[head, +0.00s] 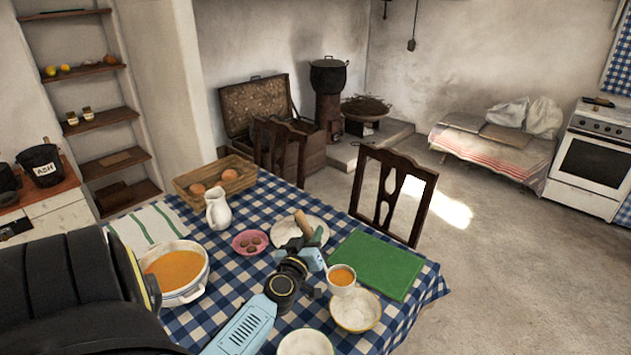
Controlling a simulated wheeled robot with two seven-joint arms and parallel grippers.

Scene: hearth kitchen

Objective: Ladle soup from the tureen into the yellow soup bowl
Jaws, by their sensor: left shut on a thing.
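The tureen (203,279) is white with a dark rim line and holds orange soup; it stands at the left of the table. My left gripper (312,247) is shut on the ladle, whose wooden handle end (302,222) sticks up beyond the fingers. The ladle's white cup (342,289) holds orange soup and appears level. It shows just behind the pale yellow soup bowl (356,313), near its far rim; its height above the table is hard to tell. The inside of the yellow bowl looks empty. My right gripper is not in view.
Another pale bowl (305,344) stands at the front edge. A green board (376,263), a white plate (285,231), a pink dish (250,250), a white jug (218,210) and a basket (240,178) with eggs stand behind. A striped cloth (148,227) lies at the left. Chairs stand beyond.

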